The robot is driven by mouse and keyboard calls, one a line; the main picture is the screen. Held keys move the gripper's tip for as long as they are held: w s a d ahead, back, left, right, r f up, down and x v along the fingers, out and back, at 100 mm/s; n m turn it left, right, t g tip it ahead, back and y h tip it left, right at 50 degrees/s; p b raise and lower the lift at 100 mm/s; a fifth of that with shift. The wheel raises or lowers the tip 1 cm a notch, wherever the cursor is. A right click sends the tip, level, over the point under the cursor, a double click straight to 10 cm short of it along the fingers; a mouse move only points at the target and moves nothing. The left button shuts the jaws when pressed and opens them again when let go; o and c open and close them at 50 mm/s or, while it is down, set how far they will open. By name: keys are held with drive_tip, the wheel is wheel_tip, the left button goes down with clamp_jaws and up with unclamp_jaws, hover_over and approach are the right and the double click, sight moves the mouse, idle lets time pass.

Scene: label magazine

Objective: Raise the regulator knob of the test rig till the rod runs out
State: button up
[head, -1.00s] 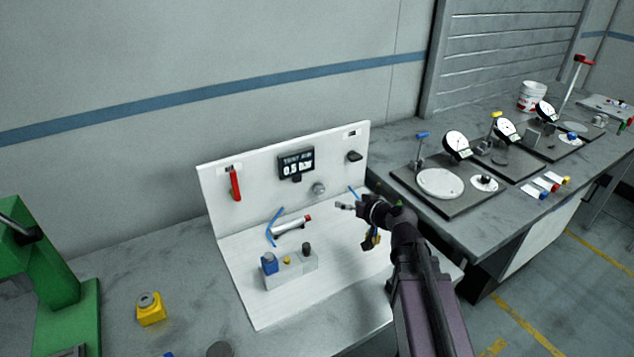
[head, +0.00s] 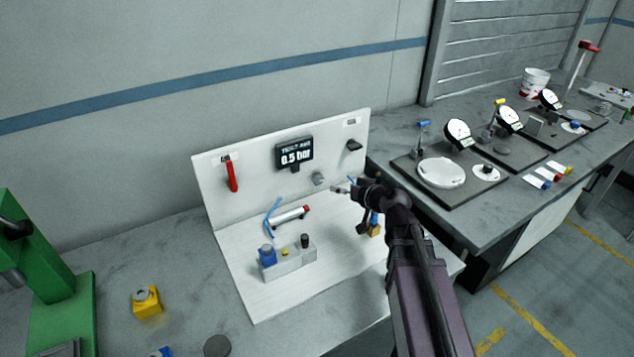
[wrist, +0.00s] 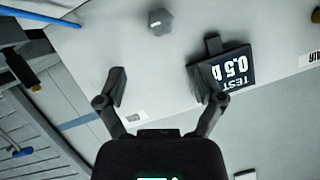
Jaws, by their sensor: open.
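The regulator knob (head: 318,179) is a small grey knob on the white upright panel of the test rig, below the display (head: 294,153), which reads 0.5 bar. The cylinder (head: 290,216), pale with a red end at right, lies in front of the panel; no extended rod can be made out. My gripper (head: 341,188) is just right of the knob in the head view, apart from it. In the wrist view my gripper (wrist: 166,88) is open with nothing between its fingers, and the knob (wrist: 160,20) shows beyond the fingertips, near the top.
A grey block with a blue part (head: 287,262) sits on the rig's base. A yellow block (head: 375,230) stands beside my arm. Dial gauges (head: 458,133) stand on the right bench.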

sight(319, 181)
drive_tip(key=b+x, duration=0.4)
drive_tip(key=x, duration=0.8)
drive_tip(key=c, duration=1.1)
